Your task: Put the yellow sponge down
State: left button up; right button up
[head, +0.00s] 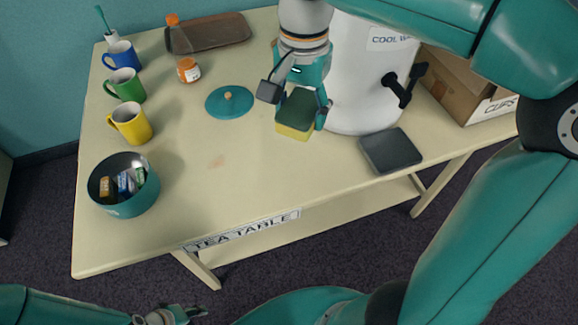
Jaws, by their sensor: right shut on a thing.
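The yellow sponge (294,131) has a dark green top layer and a yellow lower side. My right gripper (297,108) points down over the tea table (230,165) and is shut on the sponge, with a finger on either side. The sponge is in front of the white cooler; I cannot tell whether its underside touches the table. My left gripper (182,314) is low at the bottom edge, in front of the table and away from the sponge. It is small and partly cut off, so its jaws are unclear.
The white cooler (358,95) and a dark square tray (391,151) are right of the sponge. A teal lid (229,103) lies left. Mugs and a teal bowl (130,205) with packets line the left side. The front middle is clear.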

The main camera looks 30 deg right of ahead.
aim_at(297, 180)
notch_tip(297, 180, down, 19)
jog(key=shift+f+b, duration=0.1)
jog(key=shift+b, duration=0.35)
jog(key=shift+f, duration=0.2)
jog(key=o, duration=1.2)
jog(key=shift+r, duration=0.1)
notch_tip(297, 180, up, 12)
jog(key=shift+r, duration=0.1)
